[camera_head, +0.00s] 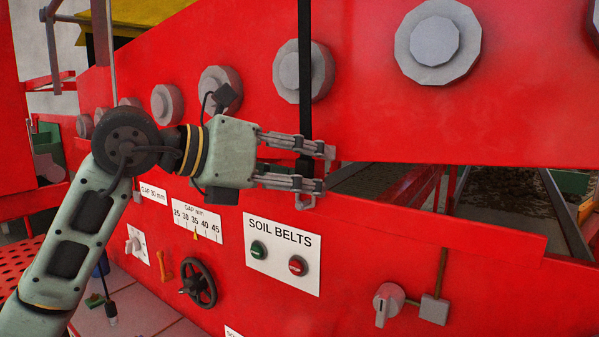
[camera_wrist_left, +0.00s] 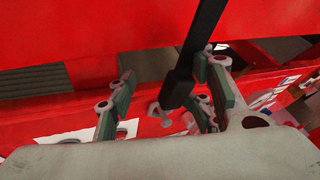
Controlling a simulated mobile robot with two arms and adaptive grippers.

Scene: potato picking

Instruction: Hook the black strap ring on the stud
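The black strap (camera_head: 305,60) hangs straight down in front of the red machine wall and ends in a thicker black block (camera_head: 304,167). In the left wrist view the strap (camera_wrist_left: 205,30) and its block (camera_wrist_left: 178,90) show between the fingers, nearer the right-hand one. My left gripper (camera_head: 310,166) is open, its fingers apart at the strap's lower end. A small grey metal piece (camera_head: 305,203) shows just below the lower finger; it may be the ring. I cannot make out the stud for sure. My right gripper is not in view.
The red panel carries large grey round caps (camera_head: 438,40), a soil belts button plate (camera_head: 283,254), a black handwheel (camera_head: 198,284) and a grey rotary switch (camera_head: 387,303). An opening with a dark belt (camera_head: 505,190) lies to the right, beyond a red ledge (camera_head: 440,228).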

